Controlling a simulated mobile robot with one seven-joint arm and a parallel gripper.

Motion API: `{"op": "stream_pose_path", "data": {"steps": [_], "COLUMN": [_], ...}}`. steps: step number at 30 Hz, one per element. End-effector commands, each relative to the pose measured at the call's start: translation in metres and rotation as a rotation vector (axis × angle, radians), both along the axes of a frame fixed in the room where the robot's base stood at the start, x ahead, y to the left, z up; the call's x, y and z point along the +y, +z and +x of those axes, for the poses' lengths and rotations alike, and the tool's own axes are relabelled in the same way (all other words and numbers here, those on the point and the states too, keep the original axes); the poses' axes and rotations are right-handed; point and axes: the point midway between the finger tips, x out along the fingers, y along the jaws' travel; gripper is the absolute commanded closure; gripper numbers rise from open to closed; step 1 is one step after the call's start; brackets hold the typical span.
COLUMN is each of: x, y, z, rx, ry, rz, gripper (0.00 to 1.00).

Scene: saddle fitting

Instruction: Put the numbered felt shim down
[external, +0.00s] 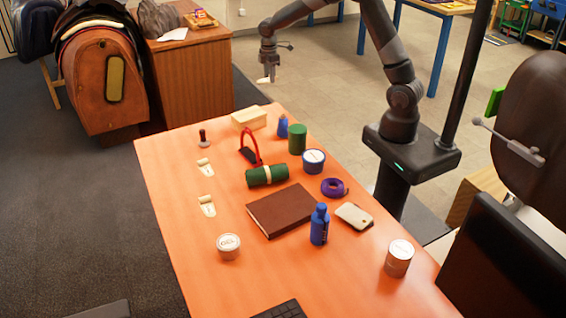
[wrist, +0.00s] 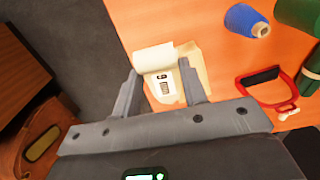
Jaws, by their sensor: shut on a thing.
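My gripper (external: 267,79) hangs in the air above the far end of the orange table (external: 160,160). It is shut on a cream felt shim (external: 263,80). In the wrist view the shim (wrist: 156,59) sits between the two fingers of my gripper (wrist: 160,82), with a rolled end and a white label bearing a dark digit and marks. I cannot read the digit surely. A pale block (external: 249,117) stands on the table below my gripper; a tan part (wrist: 197,62) shows behind the shim. Two similar cream shims (external: 205,167) (external: 207,206) lie on the table's left side.
A small stamp (external: 203,138), blue cone (external: 283,127), green cylinder (external: 297,139) and red loop (external: 250,150) stand near the far end. A green roll (external: 267,175), brown book (external: 289,210), blue bottle (external: 319,224) and tins crowd the middle and front. The left edge has free strips.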

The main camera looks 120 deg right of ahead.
Motion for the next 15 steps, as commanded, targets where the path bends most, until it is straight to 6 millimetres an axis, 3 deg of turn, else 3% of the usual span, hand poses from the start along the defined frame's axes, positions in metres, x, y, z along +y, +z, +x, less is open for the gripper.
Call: {"op": "stream_pose_path", "data": {"steps": [15], "x": [0.035], "y": [-0.063], "z": [0.096], "rx": [0.0], "ry": [0.003], "rz": [0.001], "gripper": [0.83]}}
